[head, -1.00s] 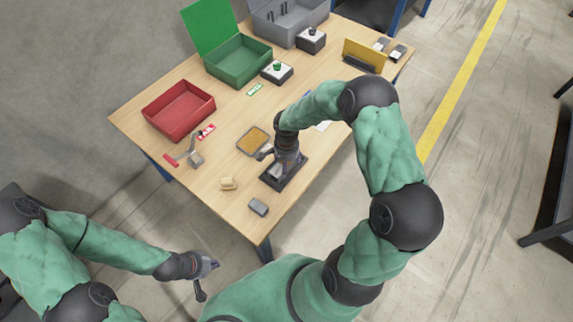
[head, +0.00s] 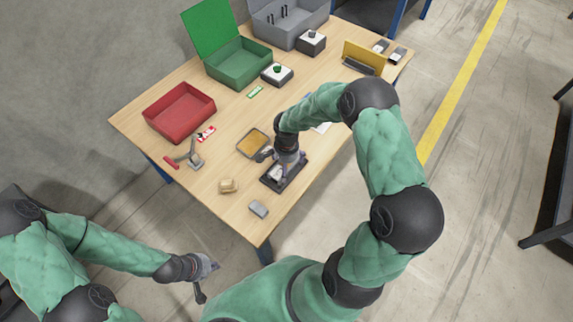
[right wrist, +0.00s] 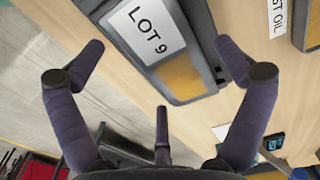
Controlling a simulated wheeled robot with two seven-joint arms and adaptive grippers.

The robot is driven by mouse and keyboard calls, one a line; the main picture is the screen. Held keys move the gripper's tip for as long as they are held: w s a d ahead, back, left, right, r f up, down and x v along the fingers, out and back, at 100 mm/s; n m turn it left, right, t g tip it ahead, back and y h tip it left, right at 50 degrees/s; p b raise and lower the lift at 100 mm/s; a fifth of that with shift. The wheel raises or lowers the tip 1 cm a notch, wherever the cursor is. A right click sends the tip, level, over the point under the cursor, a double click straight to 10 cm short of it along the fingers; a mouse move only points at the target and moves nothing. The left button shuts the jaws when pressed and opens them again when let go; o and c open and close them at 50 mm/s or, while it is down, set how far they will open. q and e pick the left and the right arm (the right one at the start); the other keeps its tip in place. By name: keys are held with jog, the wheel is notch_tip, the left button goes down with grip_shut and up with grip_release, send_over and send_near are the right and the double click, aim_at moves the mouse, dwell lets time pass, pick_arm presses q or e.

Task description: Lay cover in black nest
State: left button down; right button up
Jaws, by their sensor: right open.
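The black nest (head: 272,182) lies flat near the table's front right edge; its dark frame also shows in the right wrist view (right wrist: 200,28). A white "LOT 9" label (right wrist: 150,32) and a brownish-yellow panel (right wrist: 182,76) lie within that frame. I cannot tell whether they belong to the cover. My right gripper (head: 287,165) is over the nest, its fingers spread; in the right wrist view the open fingers (right wrist: 160,50) stand either side of it, with nothing gripped. My left gripper (head: 207,268) hangs off the table at the lower left; its fingers are unclear.
A yellow-filled tray (head: 253,143) sits close behind the nest. A beige block (head: 227,186) and a grey block (head: 258,209) lie toward the front. A red bin (head: 181,111), a green box (head: 237,62) and a grey case (head: 287,27) stand farther back.

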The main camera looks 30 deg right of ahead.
pick_arm(q)
notch_tip(320, 180, up, 4)
jog(key=p, duration=0.4)
jog(key=shift+r, duration=0.1)
pick_arm(e)
notch_tip(320, 180, up, 12)
pick_arm(q)
jog(key=shift+s, duration=0.1)
pick_arm(e)
jog(key=shift+f, duration=0.15)
